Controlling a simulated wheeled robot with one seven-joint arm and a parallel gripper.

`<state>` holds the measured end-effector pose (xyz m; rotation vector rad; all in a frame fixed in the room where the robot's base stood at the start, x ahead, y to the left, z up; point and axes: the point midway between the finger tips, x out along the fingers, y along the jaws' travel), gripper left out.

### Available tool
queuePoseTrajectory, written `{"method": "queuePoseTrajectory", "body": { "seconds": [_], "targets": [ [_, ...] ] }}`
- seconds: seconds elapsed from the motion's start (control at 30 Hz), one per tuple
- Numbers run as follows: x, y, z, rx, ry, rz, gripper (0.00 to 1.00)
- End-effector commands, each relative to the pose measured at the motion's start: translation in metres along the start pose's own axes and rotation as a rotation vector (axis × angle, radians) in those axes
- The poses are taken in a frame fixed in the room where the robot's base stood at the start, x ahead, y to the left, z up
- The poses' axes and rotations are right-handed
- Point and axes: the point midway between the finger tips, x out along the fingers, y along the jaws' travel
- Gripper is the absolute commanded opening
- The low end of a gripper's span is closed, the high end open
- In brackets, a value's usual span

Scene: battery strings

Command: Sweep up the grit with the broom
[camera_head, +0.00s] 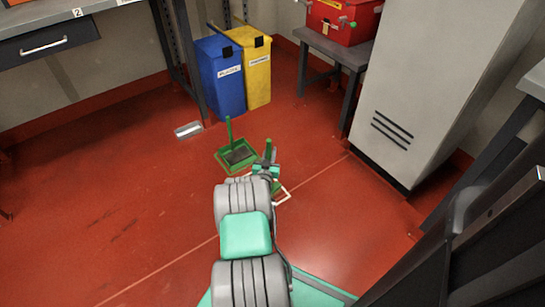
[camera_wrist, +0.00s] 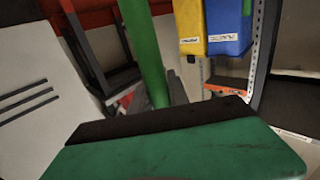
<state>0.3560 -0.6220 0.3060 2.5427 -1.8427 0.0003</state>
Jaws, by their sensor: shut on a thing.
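My gripper (camera_head: 265,167) is shut on the broom's green handle (camera_head: 268,150), which stands roughly upright, its top above the jaws. The broom's head is hidden behind my arm in the head view. The wrist view, upside down, shows a green pole (camera_wrist: 150,50) that looks like this handle; I cannot tell what the green and black block filling its lower part is. A green dustpan (camera_head: 222,157) with an upright handle lies on the floor just left of my gripper, with a dark inside. I cannot make out any grit for sure.
A blue bin (camera_head: 218,85) and a yellow bin (camera_head: 256,75) stand behind the dustpan. A grey cabinet (camera_head: 425,90) stands to the right. A red box (camera_head: 340,22) sits on a low table. A white outline (camera_head: 284,195) lies beside my arm. The red floor (camera_head: 90,200) at left is open.

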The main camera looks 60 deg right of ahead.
Motion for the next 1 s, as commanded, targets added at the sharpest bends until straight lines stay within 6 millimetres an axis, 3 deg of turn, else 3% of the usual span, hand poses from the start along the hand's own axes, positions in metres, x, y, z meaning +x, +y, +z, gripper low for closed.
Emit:
{"method": "queuePoseTrajectory", "body": {
  "seconds": [0.2, 1.0],
  "targets": [
    [0.015, -0.017, 0.005, 0.003, 0.001, -0.003, 0.0],
    [0.049, -0.05, 0.004, 0.003, 0.002, -0.002, 0.0]
  ]
}}
